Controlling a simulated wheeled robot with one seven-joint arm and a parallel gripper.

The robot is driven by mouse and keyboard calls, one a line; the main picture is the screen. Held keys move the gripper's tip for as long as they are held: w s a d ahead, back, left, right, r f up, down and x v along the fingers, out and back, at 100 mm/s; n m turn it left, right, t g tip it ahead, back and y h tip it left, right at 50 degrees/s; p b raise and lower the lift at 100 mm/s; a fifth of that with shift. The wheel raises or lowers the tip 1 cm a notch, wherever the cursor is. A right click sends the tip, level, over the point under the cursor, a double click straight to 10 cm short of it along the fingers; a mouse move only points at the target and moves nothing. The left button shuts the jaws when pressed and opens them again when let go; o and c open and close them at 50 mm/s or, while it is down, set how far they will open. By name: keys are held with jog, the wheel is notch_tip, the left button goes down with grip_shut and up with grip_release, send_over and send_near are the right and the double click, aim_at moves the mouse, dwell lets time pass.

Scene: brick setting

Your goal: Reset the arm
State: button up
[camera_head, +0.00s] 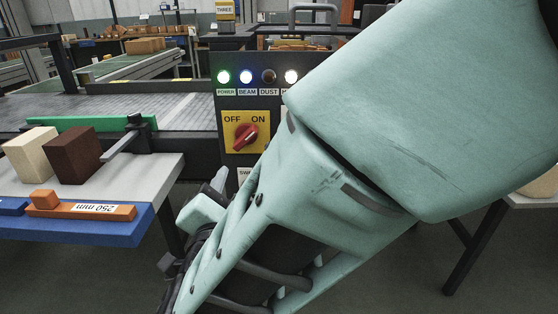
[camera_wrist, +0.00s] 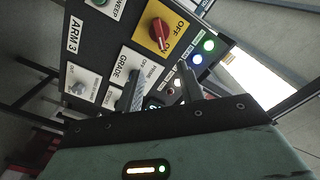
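My arm crosses the right and middle of the head view, bent down towards the lower left. My gripper is mostly hidden there behind the arm; one grey finger shows beside the panel. In the wrist view my gripper (camera_wrist: 162,82) has its two dark fingers apart with nothing between them. The fingers are in front of a black control panel (camera_head: 228,104), which also fills much of the wrist view (camera_wrist: 98,50). A red knob (camera_head: 246,137) on a yellow OFF/ON plate has its handle leaning towards ON. The knob also shows in the wrist view (camera_wrist: 160,34), apart from the fingers.
Panel lights for POWER, BEAM and a partly covered one are lit; DUST is dark. A blue-edged table (camera_head: 155,185) at left holds a cream block (camera_head: 32,153), a brown block (camera_head: 73,154) and an orange 250 mm gauge (camera_head: 85,210). A conveyor (camera_head: 185,113) runs behind.

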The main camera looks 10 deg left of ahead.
jog(key=shift+w, duration=0.1)
jog(key=s+d+f+n+g+h, duration=0.15)
jog(key=s+d+n+g, duration=0.35)
jog(key=d, duration=0.5)
jog(key=s+d+f+n+g+h, duration=0.15)
jog(key=s+d+n+g, duration=0.25)
jog(key=d+g, duration=0.45)
jog(key=s+d+f+n+g, duration=0.2)
jog(key=s+d+n+g, duration=0.25)
jog(key=d, duration=0.75)
notch_tip(320, 180, up, 15)
jog(key=d+p, duration=0.1)
jog(key=p, duration=1.4)
jog(key=shift+r+p, duration=0.15)
jog(key=shift+p, duration=0.15)
jog(key=shift+n, duration=0.25)
